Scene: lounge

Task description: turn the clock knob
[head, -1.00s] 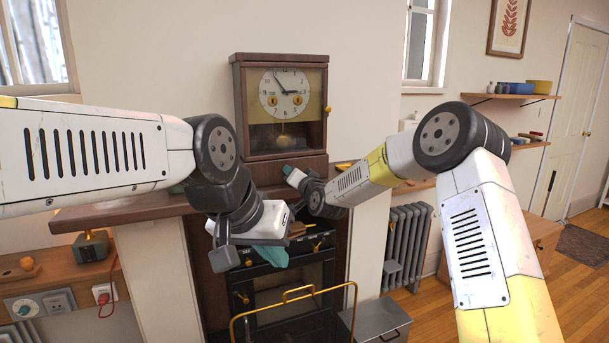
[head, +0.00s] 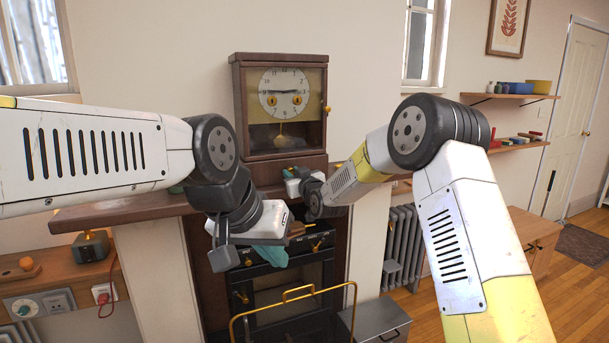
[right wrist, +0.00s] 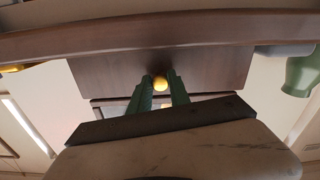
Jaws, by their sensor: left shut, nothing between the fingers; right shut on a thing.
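A brown wooden clock (head: 238,110) with a white dial stands upright on the mantel in the head view. Its dark hands lie nearly level across the dial. A round brass knob (right wrist: 160,82) shows against dark wood in the right wrist view. My right gripper (right wrist: 161,90) has its green fingers on either side of the knob and is shut on it. In the head view my right gripper (head: 289,173) is at the clock's base, and the knob is hidden there. My left gripper (head: 268,257) is shut and empty, below the mantel in front of the stove.
The mantel shelf (head: 120,214) runs under the clock. A black stove (head: 300,278) with a brass rail (head: 300,292) stands below. A radiator (head: 404,245) is to the right. A side shelf (head: 60,270) with small items is at the left.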

